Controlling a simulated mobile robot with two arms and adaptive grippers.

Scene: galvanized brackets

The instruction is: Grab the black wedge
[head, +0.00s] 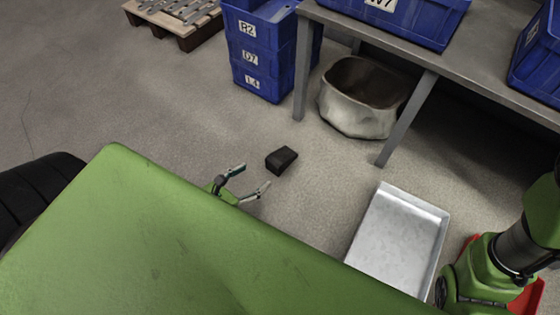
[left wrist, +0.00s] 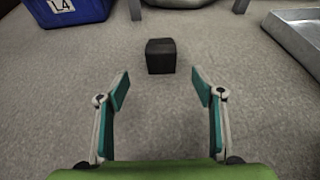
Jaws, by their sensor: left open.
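The black wedge (head: 282,160) lies on the concrete floor in the head view, just beyond my left gripper (head: 252,180). In the left wrist view the wedge (left wrist: 160,56) is upper middle, in line with the gap between the fingers of my left gripper (left wrist: 160,90). The gripper is open and empty, its fingertips apart from the wedge. My right gripper is not visible; a green arm shows at the right edge of the head view.
A metal tray (head: 437,213) lies on the floor to the right. A grey table (head: 480,78) with blue bins stands behind, a pale sack-like container (head: 350,114) beneath it. Stacked blue crates (head: 262,70) stand at the back. Floor around the wedge is clear.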

